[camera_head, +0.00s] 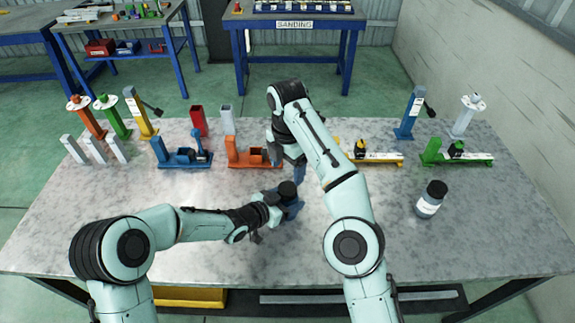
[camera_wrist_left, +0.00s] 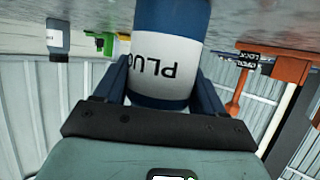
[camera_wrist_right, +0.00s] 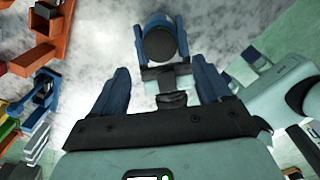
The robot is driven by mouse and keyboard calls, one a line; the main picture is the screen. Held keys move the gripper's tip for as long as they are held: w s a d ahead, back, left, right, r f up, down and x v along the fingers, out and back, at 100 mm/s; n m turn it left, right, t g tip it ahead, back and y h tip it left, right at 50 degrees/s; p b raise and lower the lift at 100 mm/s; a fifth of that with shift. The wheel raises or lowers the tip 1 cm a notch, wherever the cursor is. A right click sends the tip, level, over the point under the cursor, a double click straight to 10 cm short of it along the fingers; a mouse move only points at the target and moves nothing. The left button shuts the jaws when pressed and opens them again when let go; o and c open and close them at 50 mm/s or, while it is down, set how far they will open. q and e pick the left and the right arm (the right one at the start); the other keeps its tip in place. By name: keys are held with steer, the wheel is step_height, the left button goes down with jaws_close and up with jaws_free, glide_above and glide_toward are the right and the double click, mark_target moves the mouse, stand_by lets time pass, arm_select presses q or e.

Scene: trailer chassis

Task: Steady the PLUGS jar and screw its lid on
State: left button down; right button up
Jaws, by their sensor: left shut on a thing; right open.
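The PLUGS jar (camera_wrist_left: 165,65) is blue with a white band reading "PLUG", upside down in the left wrist view. My left gripper (camera_head: 287,203) is shut on its sides near the middle of the table. A black lid (camera_head: 288,188) tops the jar. It shows as a dark disc in the right wrist view (camera_wrist_right: 159,44). I cannot tell whether it is threaded on. My right gripper (camera_head: 288,166) is open and empty, above and behind the jar in the head view. In the right wrist view its fingers (camera_wrist_right: 162,88) are spread, with the lid beyond them.
A second black-lidded jar (camera_head: 430,200) stands at the right. Blue (camera_head: 185,163) and orange (camera_head: 240,158) fixtures stand behind the held jar. Yellow (camera_head: 375,158) and green (camera_head: 470,160) fixtures stand at back right. Upright posts line the back. The front of the grey table (camera_head: 190,265) is clear.

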mark_target(288, 188)
steer(key=shift+f, duration=0.15)
stand_by(0.3)
steer(key=shift+d+f, duration=0.1)
steer(key=shift+f, duration=3.75)
steer(key=shift+c, duration=0.2)
steer(key=c, duration=1)
steer(key=m, duration=0.6)
steer(key=shift+c, duration=0.2)
